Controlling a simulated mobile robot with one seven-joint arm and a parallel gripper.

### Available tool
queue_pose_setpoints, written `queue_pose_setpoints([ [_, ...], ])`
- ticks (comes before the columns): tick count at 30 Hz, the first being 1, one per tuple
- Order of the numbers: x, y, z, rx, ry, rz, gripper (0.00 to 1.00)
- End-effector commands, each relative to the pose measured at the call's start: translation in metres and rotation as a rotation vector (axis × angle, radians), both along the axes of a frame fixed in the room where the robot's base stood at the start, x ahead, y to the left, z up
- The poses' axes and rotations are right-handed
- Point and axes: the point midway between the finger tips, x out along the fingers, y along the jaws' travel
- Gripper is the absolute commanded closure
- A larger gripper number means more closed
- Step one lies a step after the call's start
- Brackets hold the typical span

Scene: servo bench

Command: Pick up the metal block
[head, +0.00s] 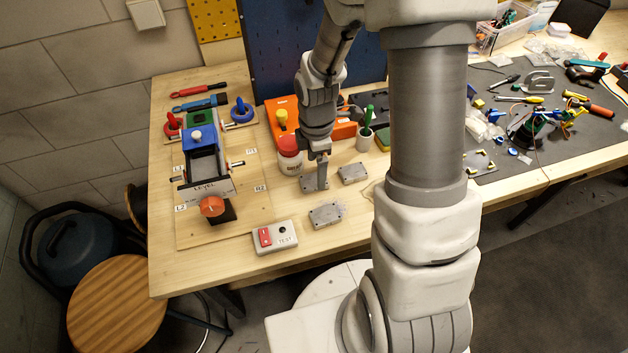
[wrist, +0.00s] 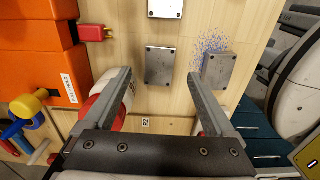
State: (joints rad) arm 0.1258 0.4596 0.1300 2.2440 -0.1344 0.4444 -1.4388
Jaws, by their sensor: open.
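Three grey metal blocks with dark corner holes lie flat on the wooden bench. One block (head: 308,185) is under my gripper (head: 322,184) in the head view, partly hidden by it. In the wrist view this block (wrist: 160,66) shows between and beyond my open fingers (wrist: 160,78), with nothing held. A second block (head: 352,173) lies to its right, and shows at the wrist view's top edge (wrist: 165,8). A third block (head: 327,214) lies nearer my base, with blue specks around it, and shows beyond the right fingertip (wrist: 218,70). Contact with any block cannot be told.
A red-lidded jar (head: 290,158) stands close beside my gripper; my left finger partly covers it in the wrist view (wrist: 127,92). Behind are an orange box (head: 343,130) and a pen cup (head: 364,142). A TEST switch box (head: 275,238) sits at front left.

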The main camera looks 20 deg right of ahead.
Motion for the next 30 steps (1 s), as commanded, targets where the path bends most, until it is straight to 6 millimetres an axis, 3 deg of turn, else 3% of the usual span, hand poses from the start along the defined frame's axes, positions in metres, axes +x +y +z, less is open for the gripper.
queue_pose_setpoints([
  [9, 0.0, 0.001, -0.039, 0.0, 0.002, 0.002, 0.1],
  [19, 0.001, 0.001, -0.043, 0.0, 0.0, 0.001, 0.1],
  [30, 0.001, 0.001, -0.043, 0.0, 0.0, 0.001, 0.77],
])
